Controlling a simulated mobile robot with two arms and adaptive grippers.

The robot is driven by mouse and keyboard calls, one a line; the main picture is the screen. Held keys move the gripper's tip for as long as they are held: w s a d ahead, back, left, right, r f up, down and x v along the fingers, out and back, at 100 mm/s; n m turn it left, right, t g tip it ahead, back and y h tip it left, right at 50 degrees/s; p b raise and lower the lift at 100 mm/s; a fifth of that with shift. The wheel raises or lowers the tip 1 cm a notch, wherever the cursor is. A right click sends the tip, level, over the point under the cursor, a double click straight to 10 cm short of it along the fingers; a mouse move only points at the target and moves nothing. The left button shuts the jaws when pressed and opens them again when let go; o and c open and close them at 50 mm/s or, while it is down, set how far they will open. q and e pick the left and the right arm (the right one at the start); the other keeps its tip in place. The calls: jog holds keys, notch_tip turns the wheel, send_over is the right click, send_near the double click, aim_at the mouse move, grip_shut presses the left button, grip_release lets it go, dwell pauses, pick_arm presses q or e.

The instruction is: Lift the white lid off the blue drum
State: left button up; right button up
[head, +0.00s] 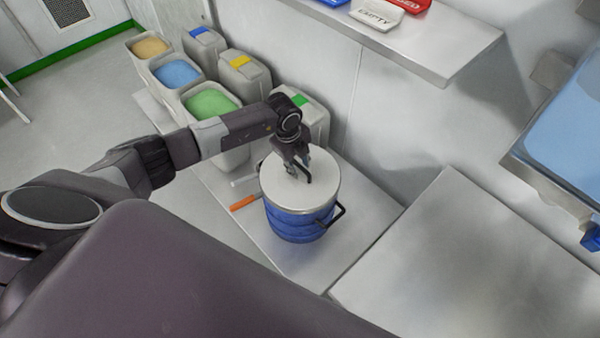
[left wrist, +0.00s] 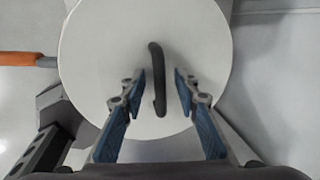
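The blue drum (head: 292,226) stands upright on a grey bench, with black side handles. The round white lid (head: 320,190) lies on top of it and has a black bar handle (head: 308,170). In the left wrist view the lid (left wrist: 95,45) fills the middle and its handle (left wrist: 157,80) runs between my fingers. My left gripper (head: 295,168) is over the lid at the handle. It also shows in the left wrist view (left wrist: 157,80), its blue-padded fingers open on both sides of the handle, with a gap on each side. My right gripper is not in view.
An orange-handled tool (head: 244,203) lies on the bench (head: 240,225) left of the drum. Open bins of tan, blue and green material (head: 211,103) and grey canisters (head: 243,78) stand behind. A shelf (head: 430,55) juts from the wall. A clear grey surface (head: 470,270) is at right.

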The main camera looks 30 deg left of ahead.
pick_arm(q)
grip_shut()
jog(key=shift+w+r, duration=0.1)
jog(key=shift+r, duration=0.1)
dwell(0.3)
